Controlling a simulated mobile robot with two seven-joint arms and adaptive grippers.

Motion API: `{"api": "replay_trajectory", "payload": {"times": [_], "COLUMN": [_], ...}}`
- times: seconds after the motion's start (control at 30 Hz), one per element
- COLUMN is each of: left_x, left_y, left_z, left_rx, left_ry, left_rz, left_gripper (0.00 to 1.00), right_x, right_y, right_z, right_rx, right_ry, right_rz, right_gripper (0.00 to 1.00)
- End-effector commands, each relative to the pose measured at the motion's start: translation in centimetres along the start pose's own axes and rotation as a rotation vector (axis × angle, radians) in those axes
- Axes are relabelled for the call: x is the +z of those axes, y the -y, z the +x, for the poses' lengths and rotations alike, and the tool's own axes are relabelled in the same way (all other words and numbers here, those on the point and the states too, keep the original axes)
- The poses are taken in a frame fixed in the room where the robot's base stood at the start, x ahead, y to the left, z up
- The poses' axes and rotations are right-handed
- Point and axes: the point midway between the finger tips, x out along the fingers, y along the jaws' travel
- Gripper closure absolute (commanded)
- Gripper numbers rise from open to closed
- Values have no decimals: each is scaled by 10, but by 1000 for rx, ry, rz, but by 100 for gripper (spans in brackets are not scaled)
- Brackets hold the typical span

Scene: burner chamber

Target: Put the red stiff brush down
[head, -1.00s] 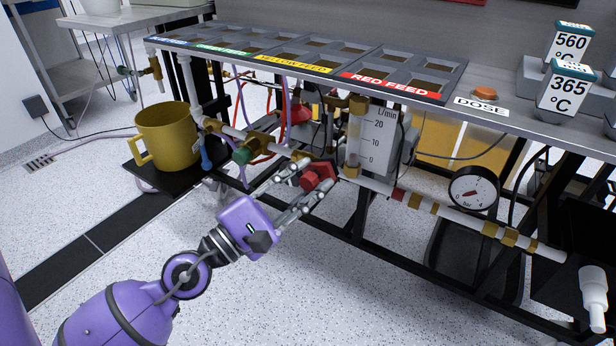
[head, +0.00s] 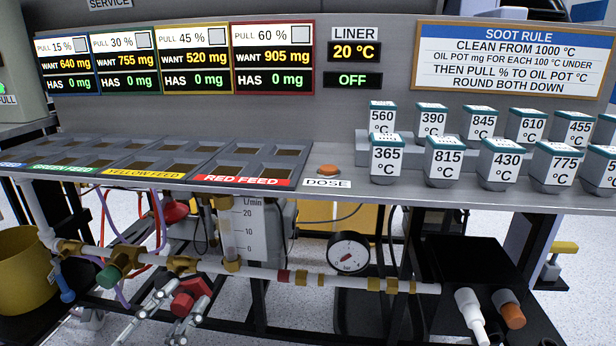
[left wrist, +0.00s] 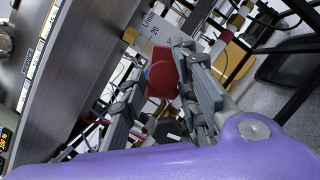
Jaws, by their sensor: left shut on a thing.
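My left gripper (head: 181,303) is low in the head view, below and left of the flow meter (head: 240,228), in front of the bench's pipework. It is shut on the red stiff brush (head: 188,297), whose blocky red part shows between the fingers. In the left wrist view the red brush (left wrist: 162,78) sits between the two grey fingers, and the rest of it is hidden. Whether it touches anything behind it cannot be told. My right gripper is not in view.
A white pipe (head: 190,266) with a green knob (head: 108,277) and a pressure gauge (head: 348,254) run close to the gripper. The bench top has feed trays (head: 215,160), a dose button (head: 328,170) and several labelled jars (head: 443,160).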

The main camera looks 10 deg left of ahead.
Motion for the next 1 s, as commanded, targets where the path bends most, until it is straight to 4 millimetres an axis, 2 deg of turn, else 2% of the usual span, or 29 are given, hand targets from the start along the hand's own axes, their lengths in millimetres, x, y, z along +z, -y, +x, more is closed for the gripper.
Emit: {"api": "replay_trajectory", "payload": {"times": [0.3, 0.6, 1.0], "left_x": [74, 134, 180], "left_y": [14, 5, -29], "left_z": [-41, -59, -63], "left_rx": [107, 200, 196], "left_ry": [-105, -201, -197], "left_rz": [26, 59, 68], "left_gripper": [95, 95, 95], "right_x": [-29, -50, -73], "right_y": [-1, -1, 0], "right_z": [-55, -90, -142], "right_rx": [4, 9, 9], "right_ry": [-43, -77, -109], "right_rz": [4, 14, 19], "right_gripper": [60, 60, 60]}}
